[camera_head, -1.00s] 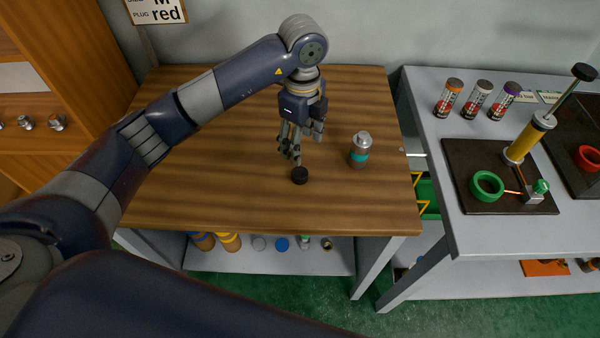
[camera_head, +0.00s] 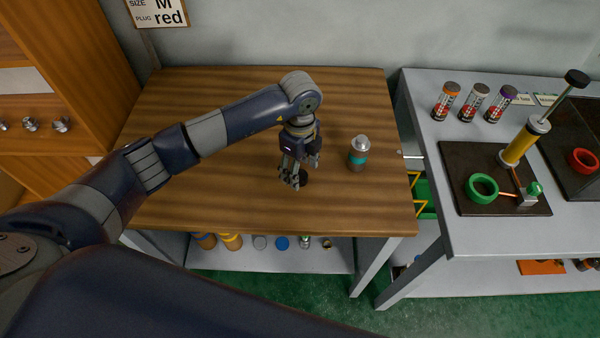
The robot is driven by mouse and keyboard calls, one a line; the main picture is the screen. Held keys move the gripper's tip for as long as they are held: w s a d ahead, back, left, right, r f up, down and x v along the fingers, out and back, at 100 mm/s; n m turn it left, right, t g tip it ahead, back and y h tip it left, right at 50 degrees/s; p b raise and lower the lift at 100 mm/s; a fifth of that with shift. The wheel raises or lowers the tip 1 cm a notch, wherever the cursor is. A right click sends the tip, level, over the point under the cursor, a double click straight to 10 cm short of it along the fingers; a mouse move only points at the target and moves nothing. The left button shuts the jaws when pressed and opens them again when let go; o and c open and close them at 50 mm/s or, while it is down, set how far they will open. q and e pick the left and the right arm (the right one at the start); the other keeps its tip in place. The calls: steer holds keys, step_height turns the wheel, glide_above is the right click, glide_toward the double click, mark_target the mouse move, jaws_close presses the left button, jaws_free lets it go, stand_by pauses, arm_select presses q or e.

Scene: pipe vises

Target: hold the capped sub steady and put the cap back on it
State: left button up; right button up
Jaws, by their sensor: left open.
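The sub (camera_head: 358,155) stands upright on the wooden bench, a small grey cylinder with a teal band and a silver top. A small dark round cap (camera_head: 303,178) lies on the bench to the left of the sub. My left gripper (camera_head: 293,182) points down at the cap, its open fingers low over the bench and partly hiding it. Whether the fingers touch the cap cannot be told. The gripper is apart from the sub. My right gripper is not in view.
The wooden bench top (camera_head: 190,205) is mostly clear. A grey table (camera_head: 460,235) to the right holds several labelled tubes, a dark tray (camera_head: 465,160), a yellow pump (camera_head: 522,142) and a green ring (camera_head: 482,187). Bottles and caps stand on the shelf (camera_head: 270,262) under the bench.

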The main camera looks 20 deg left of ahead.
arm_select(q)
steer(key=shift+f, duration=1.1)
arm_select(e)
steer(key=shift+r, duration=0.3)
arm_select(q)
steer(key=c, duration=1)
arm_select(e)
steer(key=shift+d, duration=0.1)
arm_select(q)
steer(key=shift+r, duration=0.15)
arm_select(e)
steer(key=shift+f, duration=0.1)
